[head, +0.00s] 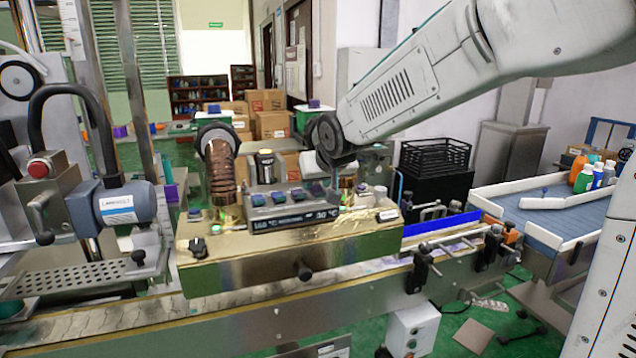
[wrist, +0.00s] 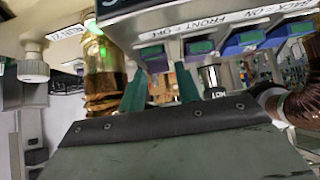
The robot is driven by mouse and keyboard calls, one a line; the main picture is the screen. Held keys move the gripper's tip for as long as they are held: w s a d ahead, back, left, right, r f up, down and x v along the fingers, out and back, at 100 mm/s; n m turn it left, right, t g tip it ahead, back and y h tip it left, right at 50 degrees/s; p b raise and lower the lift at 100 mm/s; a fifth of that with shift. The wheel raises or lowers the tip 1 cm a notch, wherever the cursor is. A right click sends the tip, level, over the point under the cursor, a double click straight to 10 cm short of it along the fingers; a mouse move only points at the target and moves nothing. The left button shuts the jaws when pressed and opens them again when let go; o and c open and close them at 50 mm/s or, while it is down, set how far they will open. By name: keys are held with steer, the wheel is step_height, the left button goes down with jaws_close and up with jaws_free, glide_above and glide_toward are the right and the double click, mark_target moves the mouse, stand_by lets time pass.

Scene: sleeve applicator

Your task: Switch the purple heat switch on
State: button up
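The control panel (head: 294,218) on top of the brass-coloured machine has a row of several small switches. In the wrist view the switches look purple-blue with green tops, such as one (wrist: 152,54) near the fingers, one (wrist: 201,47) beside it and one (wrist: 243,40) further right. Labels there read FRONT=OFF and BACK=ON. I cannot tell which is the heat switch or its position. My gripper (wrist: 161,88) shows two green fingers apart, with nothing between them, close to the leftmost switches. In the head view my gripper (head: 338,164) is just above the panel's right side; its fingertips are unclear.
A ribbed copper-coloured hose (head: 221,165) rises left of the panel. The panel display (head: 295,219) shows 160 and 30 °C. A white knob (wrist: 33,68) shows left in the wrist view. A blue-railed conveyor (head: 445,222) runs right of the machine.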

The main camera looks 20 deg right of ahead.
steer(key=shift+w+f, duration=0.15)
steer(key=c, duration=0.7)
steer(key=shift+w+g, duration=0.2)
steer(key=shift+g, duration=0.65)
steer(key=shift+w+g, duration=0.2)
steer(key=shift+g, duration=0.65)
